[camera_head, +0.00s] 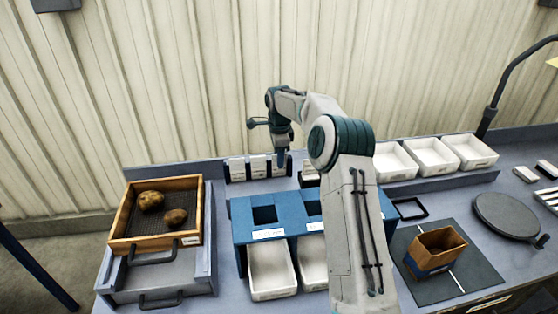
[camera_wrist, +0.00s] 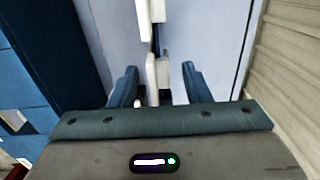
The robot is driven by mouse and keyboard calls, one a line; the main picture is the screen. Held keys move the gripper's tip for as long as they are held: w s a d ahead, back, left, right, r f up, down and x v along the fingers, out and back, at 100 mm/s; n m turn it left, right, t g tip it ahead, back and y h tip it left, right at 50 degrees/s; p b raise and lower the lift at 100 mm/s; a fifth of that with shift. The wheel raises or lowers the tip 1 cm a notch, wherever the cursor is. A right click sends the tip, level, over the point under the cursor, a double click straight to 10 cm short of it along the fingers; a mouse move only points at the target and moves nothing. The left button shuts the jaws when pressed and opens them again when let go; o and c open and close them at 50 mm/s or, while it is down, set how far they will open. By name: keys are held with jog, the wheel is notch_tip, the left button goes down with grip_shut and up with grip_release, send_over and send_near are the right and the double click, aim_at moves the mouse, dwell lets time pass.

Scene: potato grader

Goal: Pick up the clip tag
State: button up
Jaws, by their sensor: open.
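Several white clip tags (camera_head: 237,169) stand in a row at the back of the bench, behind the blue sorting box. My gripper (camera_head: 281,160) points down at the right part of this row. In the wrist view, my gripper's two blue fingers (camera_wrist: 159,70) are open, one on each side of a white clip tag (camera_wrist: 152,76). A gap shows between the tag and each finger, and I cannot tell their relative height. Another white tag (camera_wrist: 143,20) stands further along the row, clear of the fingers. The palm hides the near end of the row.
The blue sorting box (camera_head: 241,222) with white bins stands in front of the row. A wooden tray (camera_head: 191,208) with two potatoes is at left. White bins (camera_head: 433,157), a round plate (camera_head: 507,215) and a brown paper bag (camera_head: 422,262) are at right. The ribbed wall is close behind.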

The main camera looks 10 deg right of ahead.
jog(key=shift+w+f, duration=0.1)
jog(key=shift+f, duration=1)
grip_shut()
jog(key=shift+r, duration=0.1)
